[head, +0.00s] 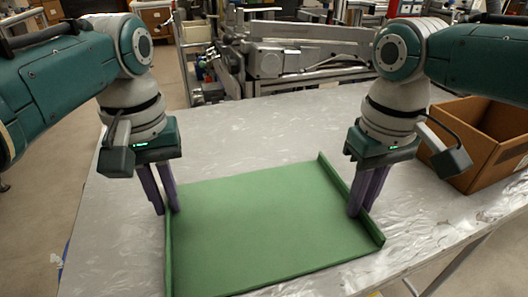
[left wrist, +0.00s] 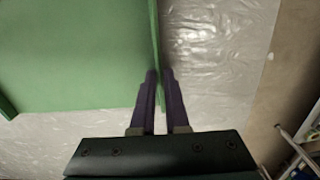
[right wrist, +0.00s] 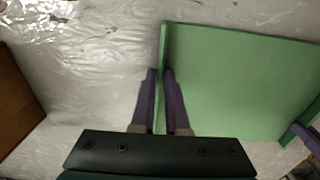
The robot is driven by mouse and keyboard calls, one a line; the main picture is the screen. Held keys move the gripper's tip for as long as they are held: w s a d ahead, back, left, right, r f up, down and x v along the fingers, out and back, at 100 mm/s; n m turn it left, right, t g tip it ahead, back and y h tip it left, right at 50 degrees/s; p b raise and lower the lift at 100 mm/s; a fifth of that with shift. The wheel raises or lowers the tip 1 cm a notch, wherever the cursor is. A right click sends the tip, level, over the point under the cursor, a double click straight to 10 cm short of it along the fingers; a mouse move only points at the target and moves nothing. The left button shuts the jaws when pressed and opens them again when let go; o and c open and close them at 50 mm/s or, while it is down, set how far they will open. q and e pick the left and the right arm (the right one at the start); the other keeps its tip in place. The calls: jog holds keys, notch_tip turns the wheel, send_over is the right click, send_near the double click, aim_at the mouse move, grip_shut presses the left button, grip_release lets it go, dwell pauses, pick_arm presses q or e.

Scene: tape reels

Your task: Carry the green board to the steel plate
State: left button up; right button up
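The green board (head: 265,225) is a flat tray-like panel with a raised rim on its left and right sides. It lies level at the middle of the table, on or just above the surface; I cannot tell which. My left gripper (head: 164,210) has its purple fingers on both sides of the left rim, closed on it, as the left wrist view (left wrist: 159,75) shows. My right gripper (head: 363,210) is closed in the same way on the right rim, seen in the right wrist view (right wrist: 160,75). I cannot pick out a separate steel plate.
The table (head: 420,215) has a shiny, crinkled silver surface, clear around the board. An open brown box (head: 485,140) stands at the right, beyond my right gripper. Machinery (head: 290,60) stands behind the table's far edge.

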pick_arm(q)
grip_shut()
pick_arm(e)
grip_shut()
pick_arm(q)
jog(key=shift+r, duration=0.15)
pick_arm(e)
jog(key=shift+r, duration=0.15)
dwell(0.5)
